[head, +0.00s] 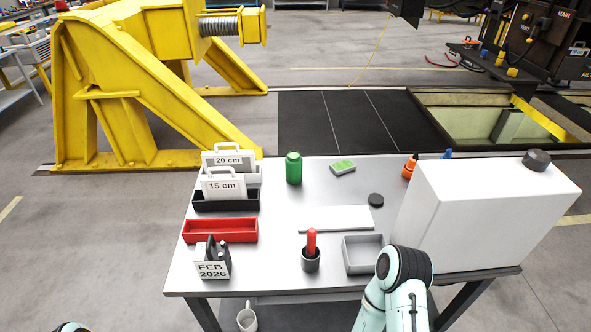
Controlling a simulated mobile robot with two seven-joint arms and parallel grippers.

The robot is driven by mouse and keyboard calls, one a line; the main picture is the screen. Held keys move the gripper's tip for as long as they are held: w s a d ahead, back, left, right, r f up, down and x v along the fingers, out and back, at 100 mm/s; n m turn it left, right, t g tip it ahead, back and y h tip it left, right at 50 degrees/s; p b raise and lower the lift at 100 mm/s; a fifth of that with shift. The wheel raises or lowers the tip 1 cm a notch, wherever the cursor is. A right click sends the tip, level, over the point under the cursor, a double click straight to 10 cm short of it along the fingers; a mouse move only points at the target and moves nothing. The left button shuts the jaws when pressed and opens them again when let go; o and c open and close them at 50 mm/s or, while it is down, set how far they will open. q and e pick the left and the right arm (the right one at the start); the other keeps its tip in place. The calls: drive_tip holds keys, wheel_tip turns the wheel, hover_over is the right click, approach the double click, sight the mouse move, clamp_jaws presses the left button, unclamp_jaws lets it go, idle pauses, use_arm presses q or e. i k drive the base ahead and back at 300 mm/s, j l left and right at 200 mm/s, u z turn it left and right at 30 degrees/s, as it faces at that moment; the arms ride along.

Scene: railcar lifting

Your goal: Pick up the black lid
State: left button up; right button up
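A small round black lid (376,199) lies flat on the grey table (275,225), just beyond the upper right corner of a white flat slab (336,218). Nothing touches it. A similar dark round cap (537,158) sits on top of the large white container (480,215) at the right. Part of my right arm shows at the table's front edge, well nearer than the lid, but its gripper fingers are not visible. Only a sliver of my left arm shows at the bottom left.
A grey tray (363,267), a cup with a red-handled item (311,258), a red tray (219,239) and a black holder (226,206) with signs occupy the front and left.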

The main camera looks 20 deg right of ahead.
sight(375, 199)
drive_tip(key=z, duration=1.3)
drive_tip(key=k+l+z, duration=0.15)
drive_tip(key=l, duration=0.2)
drive_tip(key=l+z, duration=0.1)
drive_tip(key=l, duration=0.25)
